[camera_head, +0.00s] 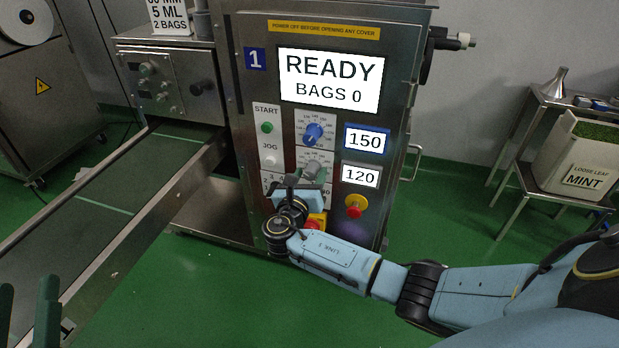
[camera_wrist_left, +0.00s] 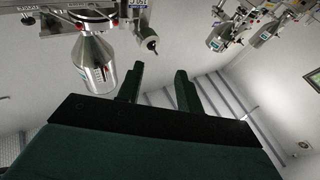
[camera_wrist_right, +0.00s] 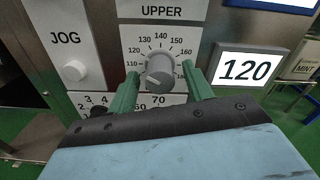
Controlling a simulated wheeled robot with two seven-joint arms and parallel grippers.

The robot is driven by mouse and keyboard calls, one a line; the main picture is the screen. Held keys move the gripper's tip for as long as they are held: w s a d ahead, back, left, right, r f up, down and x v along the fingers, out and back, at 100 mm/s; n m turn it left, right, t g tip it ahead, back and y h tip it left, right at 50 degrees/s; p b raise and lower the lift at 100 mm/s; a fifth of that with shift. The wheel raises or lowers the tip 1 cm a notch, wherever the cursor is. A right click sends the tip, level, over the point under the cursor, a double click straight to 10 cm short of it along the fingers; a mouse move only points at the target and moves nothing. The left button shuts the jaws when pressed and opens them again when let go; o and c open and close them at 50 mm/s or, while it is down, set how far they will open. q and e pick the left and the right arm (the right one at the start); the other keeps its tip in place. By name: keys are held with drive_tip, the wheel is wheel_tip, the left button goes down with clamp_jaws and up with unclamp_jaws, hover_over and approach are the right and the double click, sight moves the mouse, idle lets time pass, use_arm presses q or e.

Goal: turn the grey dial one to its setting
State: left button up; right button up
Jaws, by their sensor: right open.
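The grey dial (camera_head: 313,172) is on the machine's front panel, below the blue dial (camera_head: 314,133). In the right wrist view the grey dial (camera_wrist_right: 160,68) sits under the word UPPER, inside a printed number scale. Its pale mark appears to lie on the left side; the exact reading is unclear. The display (camera_wrist_right: 247,68) beside it reads 120. My right gripper (camera_wrist_right: 161,84) is open, with one green finger at each side of the dial's lower part; contact cannot be told. My left gripper (camera_head: 26,300) is at the lower left, open and empty in the left wrist view (camera_wrist_left: 158,78).
The main screen (camera_head: 330,80) reads READY, BAGS 0. A green START button (camera_head: 267,128), a JOG button (camera_head: 269,160) and a red stop button (camera_head: 355,206) are nearby. A conveyor (camera_head: 75,190) runs along the left.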

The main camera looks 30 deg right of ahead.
use_arm(q)
drive_tip(key=shift+s+r+t, duration=0.15)
drive_tip(key=shift+r+t, duration=0.15)
drive_tip(key=shift+r, duration=0.15)
use_arm(e)
drive_tip(key=shift+w+d, duration=0.15)
drive_tip(key=shift+w, duration=0.05)
drive_tip(key=c, duration=1)
